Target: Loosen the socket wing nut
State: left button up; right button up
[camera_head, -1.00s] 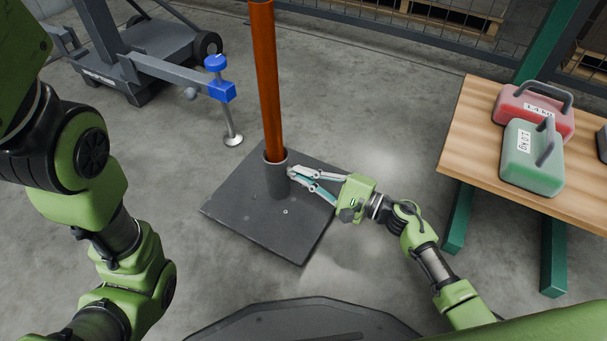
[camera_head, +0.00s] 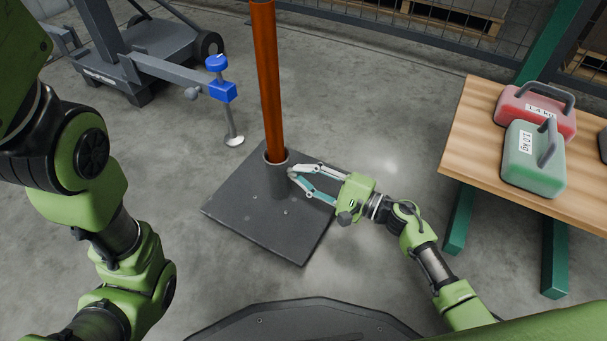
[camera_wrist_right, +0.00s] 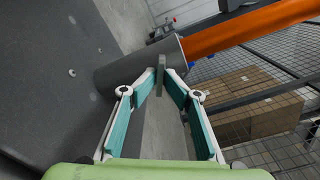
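The socket (camera_head: 277,178) is a dark grey tube on a square base plate, with an orange post (camera_head: 268,85) standing in it. The wing nut (camera_wrist_right: 161,76) is a small grey part at the socket's side, between my right fingertips in the right wrist view. My right gripper (camera_head: 291,173) reaches the socket from the right. Its fingers bend inward and are closed at the tips around the wing nut; the exact contact is too small to make out. The wing nut is mostly hidden by the fingertips in the head view. My left gripper is out of view.
The base plate (camera_head: 240,215) lies on the concrete floor. A wooden-topped table (camera_head: 465,150) at right carries a red weight (camera_head: 515,108) and a green weight (camera_head: 530,165). A grey wheeled frame (camera_head: 165,55) with a blue clamp (camera_head: 222,92) stands behind left.

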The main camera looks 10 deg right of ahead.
jog(key=shift+d, duration=0.15)
dwell(0.6)
jog(key=shift+s+d, duration=0.15)
jog(key=v, duration=1.1)
jog(key=shift+s+d, duration=0.2)
